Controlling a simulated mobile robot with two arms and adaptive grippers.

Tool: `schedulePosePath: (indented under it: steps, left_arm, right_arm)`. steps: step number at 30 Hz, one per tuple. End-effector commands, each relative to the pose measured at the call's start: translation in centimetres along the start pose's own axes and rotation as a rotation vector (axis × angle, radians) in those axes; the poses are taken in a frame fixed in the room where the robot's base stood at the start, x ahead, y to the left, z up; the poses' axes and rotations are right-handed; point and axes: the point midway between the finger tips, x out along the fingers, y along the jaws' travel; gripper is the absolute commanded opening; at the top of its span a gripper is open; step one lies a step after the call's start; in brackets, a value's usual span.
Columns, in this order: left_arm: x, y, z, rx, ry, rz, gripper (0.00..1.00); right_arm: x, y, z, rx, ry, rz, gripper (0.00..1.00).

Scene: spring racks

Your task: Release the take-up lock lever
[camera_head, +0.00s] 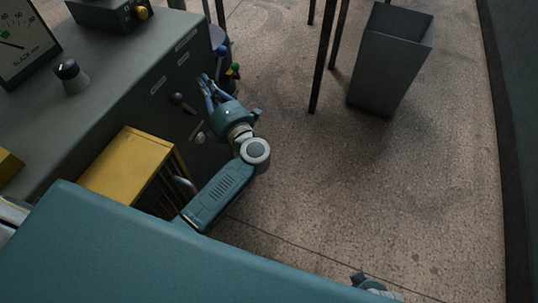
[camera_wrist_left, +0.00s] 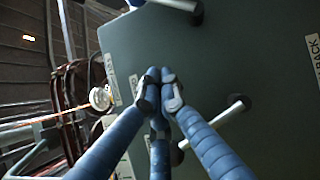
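A grey cabinet (camera_head: 120,75) stands at the left, with small pale labels on its side panel. Dark-knobbed levers stick out of that panel: one lever (camera_head: 180,98) left of my left gripper and a paler-ended one (camera_head: 198,138) below it. I cannot read which is the take-up lock lever. My left gripper (camera_head: 206,86) is beside the panel, blue fingers pointing along it. In the left wrist view its fingertips (camera_wrist_left: 159,88) are drawn together with nothing between them. A lever (camera_wrist_left: 215,122) lies right of the fingers there, another (camera_wrist_left: 172,4) above, both apart from the tips.
A yellow slatted box (camera_head: 128,165) stands close to my left arm. A grey bin (camera_head: 392,60) and dark posts stand on the floor behind. The floor at the right is clear.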

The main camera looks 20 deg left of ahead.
Motion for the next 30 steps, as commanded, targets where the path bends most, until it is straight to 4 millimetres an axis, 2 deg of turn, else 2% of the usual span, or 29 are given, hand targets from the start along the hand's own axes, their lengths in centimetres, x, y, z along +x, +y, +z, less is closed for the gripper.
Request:
schedulePosePath:
  steps: [1,4,17,19,22,30]
  left_arm:
    - [-0.8,0.4,-0.8,0.001,0.001,-0.002,0.0]
    - [-2.7,0.3,-1.4,0.0,0.0,-0.004,0.0]
    - [-11.3,0.3,-1.3,0.0,0.0,-0.003,0.0]
    - [-11.4,1.0,-0.3,0.066,-0.057,0.024,0.0]
    - [-11.8,0.6,1.7,0.186,-0.17,0.059,0.0]
    - [-14.1,-2.6,5.3,0.461,-0.429,0.101,0.0]
  right_arm:
    - [-0.6,0.0,-0.2,0.0,0.001,0.0,0.52]
    - [-0.8,0.0,-0.2,0.0,0.001,0.0,0.52]
    - [-0.9,0.0,-0.2,0.0,0.0,0.0,0.52]
    - [-2.4,0.1,-0.6,0.0,0.001,0.0,0.52]
    - [-3.8,0.1,-0.8,0.0,0.001,0.0,0.52]
    - [-6.5,0.1,-1.4,0.0,0.001,0.0,0.52]
